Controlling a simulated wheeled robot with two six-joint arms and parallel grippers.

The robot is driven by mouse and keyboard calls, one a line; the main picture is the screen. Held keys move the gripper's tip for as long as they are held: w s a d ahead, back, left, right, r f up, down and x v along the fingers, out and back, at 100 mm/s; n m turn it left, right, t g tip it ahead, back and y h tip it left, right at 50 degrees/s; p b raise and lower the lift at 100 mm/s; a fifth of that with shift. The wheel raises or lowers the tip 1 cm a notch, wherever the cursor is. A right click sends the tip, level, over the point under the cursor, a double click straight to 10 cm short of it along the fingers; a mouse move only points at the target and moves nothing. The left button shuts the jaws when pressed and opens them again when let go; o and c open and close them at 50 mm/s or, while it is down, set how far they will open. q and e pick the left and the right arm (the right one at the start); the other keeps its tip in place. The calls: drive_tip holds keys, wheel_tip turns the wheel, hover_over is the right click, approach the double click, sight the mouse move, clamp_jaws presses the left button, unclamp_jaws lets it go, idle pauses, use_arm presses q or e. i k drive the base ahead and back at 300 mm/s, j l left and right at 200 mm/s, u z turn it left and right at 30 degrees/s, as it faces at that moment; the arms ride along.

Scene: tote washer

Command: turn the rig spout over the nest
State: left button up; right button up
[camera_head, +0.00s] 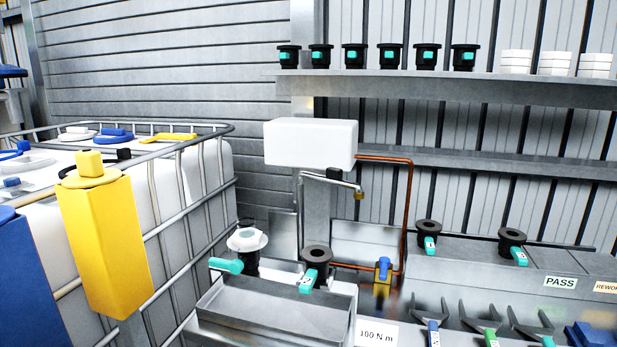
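The rig has a white tank (310,142) on a grey post. A thin metal spout (325,180) comes off the post below the tank and reaches to the right, with a brass-coloured tip (360,194) at its end. Two black valves stand at the trough in front of the post: one with a white top (247,240) and a teal lever, the other open-topped (317,256) with a teal lever. The spout tip is to the right of and above both. I cannot tell for sure which spot is the nest. Neither of my grippers is in view.
A caged white tote (200,190) with a yellow box (105,245) fills the left. A metal trough (275,315) is in front. A copper pipe (409,215) runs to a blue-handled valve (383,268). Black valves (430,236) stand on the right bench; shelves hang behind.

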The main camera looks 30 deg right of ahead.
sight(334, 176)
drive_tip(key=l+z, duration=0.1)
drive_tip(key=z, duration=0.3)
drive_tip(key=l+z, duration=0.1)
drive_tip(key=z, duration=0.3)
drive_tip(key=i+l+z, duration=0.1)
drive_tip(key=z, duration=0.25)
drive_tip(key=i+z, duration=0.1)
drive_tip(key=z, duration=0.3)
drive_tip(key=l, duration=0.15)
drive_tip(key=i+z, duration=0.05)
